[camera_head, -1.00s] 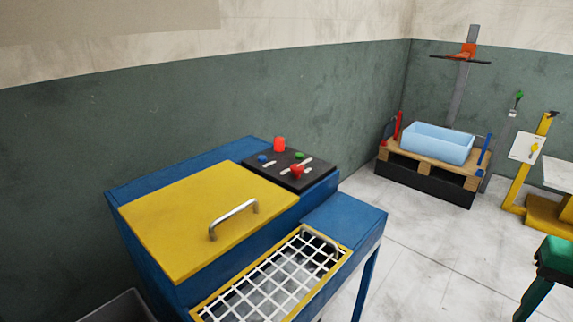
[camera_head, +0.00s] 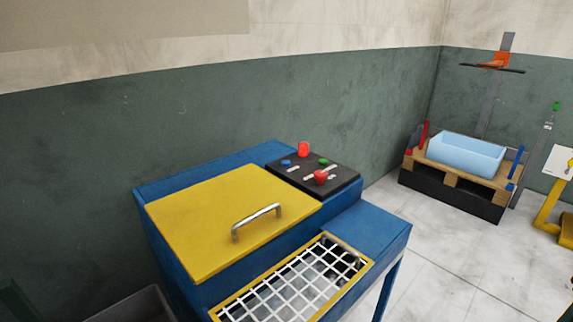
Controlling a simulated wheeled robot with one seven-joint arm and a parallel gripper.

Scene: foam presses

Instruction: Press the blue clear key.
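The blue clear key (camera_head: 286,162) is a small round button on the black control panel (camera_head: 343,184) at the back right of the blue press. Beside it on the panel are a green key (camera_head: 323,162), a red mushroom button (camera_head: 320,177) and a red lamp (camera_head: 303,149), which looks bright. Pale label strips lie near the keys. Nothing touches the blue key. My gripper is not in view.
The blue machine (camera_head: 240,156) has a shut yellow lid (camera_head: 210,215) with a metal handle (camera_head: 258,221) and a white grid guard (camera_head: 290,290) in front. A grey bin (camera_head: 135,305) stands lower left. A pallet (camera_head: 465,178) with a light blue tub (camera_head: 466,152) is at right. Floor between is clear.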

